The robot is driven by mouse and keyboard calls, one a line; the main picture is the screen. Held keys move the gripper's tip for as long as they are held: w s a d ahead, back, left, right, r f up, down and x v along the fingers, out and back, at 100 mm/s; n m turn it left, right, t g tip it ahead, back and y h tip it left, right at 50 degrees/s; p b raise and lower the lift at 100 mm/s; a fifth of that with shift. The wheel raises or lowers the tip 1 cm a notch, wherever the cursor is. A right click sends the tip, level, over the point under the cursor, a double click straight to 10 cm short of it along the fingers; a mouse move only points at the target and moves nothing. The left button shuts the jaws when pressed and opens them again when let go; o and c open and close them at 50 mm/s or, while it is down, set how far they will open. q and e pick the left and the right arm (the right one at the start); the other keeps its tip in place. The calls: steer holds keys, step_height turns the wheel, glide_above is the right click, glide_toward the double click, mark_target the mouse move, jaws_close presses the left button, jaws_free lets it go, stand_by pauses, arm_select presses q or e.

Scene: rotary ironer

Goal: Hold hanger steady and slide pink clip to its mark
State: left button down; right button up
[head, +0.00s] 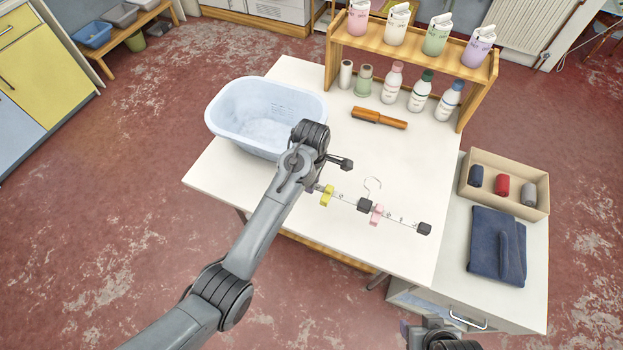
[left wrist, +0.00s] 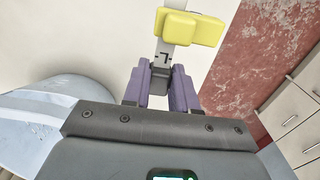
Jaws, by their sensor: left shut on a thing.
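The hanger is a thin pale bar (head: 395,219) with a wire hook (head: 373,186), a black centre block (head: 364,205) and a black right end block (head: 424,229). It appears to lie near the table's front edge. The pink clip (head: 376,215) sits on the bar just right of the centre block. A yellow clip (head: 327,195) is near the left end and also shows in the left wrist view (left wrist: 188,27). Small marks show along the bar; their detail is unclear. My left gripper (left wrist: 160,84) is shut on the hanger's dark left end. My right gripper (head: 425,332) is partly cut off at the bottom, apart from the hanger.
A pale blue basin (head: 232,118) stands on the white table (head: 300,72) behind my left arm. A wooden-handled brush (head: 379,118), bottles and a wooden shelf (head: 408,45) are at the back. A box of rolls (head: 544,199) and folded blue cloth (head: 484,250) lie on the right cabinet.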

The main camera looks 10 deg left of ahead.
arm_select(q)
glide_above(312, 202)
step_height(312, 202, down, 6)
steer(key=shift+a+f, duration=0.1)
stand_by(0.5)
steer(key=shift+f, duration=1.45)
steer(key=c, duration=1.1)
jaws_free()
steer(key=shift+r, duration=0.15)
steer(key=shift+r+p, duration=0.2)
steer(key=shift+p, duration=0.4)
